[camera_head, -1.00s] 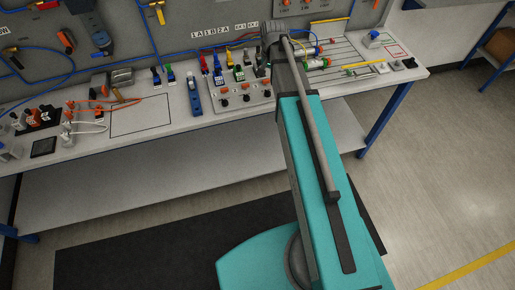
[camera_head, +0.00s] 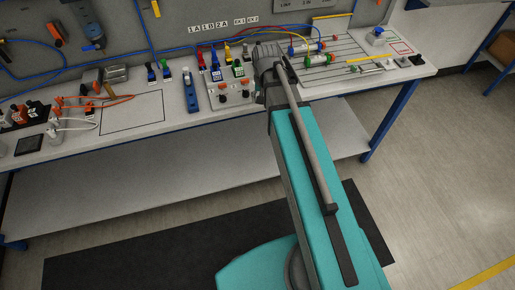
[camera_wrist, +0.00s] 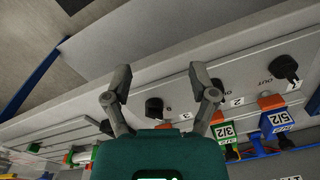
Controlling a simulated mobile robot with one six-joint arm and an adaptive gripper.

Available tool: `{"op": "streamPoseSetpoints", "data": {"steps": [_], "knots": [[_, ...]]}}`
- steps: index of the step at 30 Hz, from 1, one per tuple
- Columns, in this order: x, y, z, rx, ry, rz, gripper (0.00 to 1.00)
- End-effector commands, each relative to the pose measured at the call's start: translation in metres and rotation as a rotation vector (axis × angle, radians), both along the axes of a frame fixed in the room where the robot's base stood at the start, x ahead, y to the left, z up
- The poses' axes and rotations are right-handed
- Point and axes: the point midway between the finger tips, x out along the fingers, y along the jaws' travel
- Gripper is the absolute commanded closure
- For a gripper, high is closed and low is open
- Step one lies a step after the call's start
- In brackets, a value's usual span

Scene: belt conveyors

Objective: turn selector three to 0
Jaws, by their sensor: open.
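Selector three, a black knob (camera_wrist: 154,106), stands on the light grey panel (camera_wrist: 125,86) in the wrist view, with small print beside it. Its pointer direction is too small to tell. My gripper (camera_wrist: 158,82) is open, one finger on each side of this knob in the picture; I cannot tell how far above the panel the fingers are. Another black knob (camera_wrist: 217,86) shows just beside the right finger, and a third (camera_wrist: 286,68) is at the far right. In the head view, the selector panel (camera_head: 232,102) is partly visible and my fingers are hidden by my arm.
A green-and-orange connector (camera_wrist: 223,125) and a blue-and-orange one (camera_wrist: 273,115) stand near the knobs. The bench (camera_head: 165,125) also holds a blue upright device (camera_head: 190,91), cylinders (camera_head: 307,48) and hoses. The floor in front is clear apart from a dark mat.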

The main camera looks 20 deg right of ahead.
Motion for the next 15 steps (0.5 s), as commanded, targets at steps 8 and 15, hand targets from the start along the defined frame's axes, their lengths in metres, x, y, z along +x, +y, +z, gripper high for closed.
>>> {"op": "streamPoseSetpoints", "data": {"steps": [8, 15], "knots": [[-0.018, 0.010, -0.029, -0.005, 0.002, 0.069, 0.26], [-0.032, 0.018, -0.049, -0.010, 0.004, 0.127, 0.26]]}}
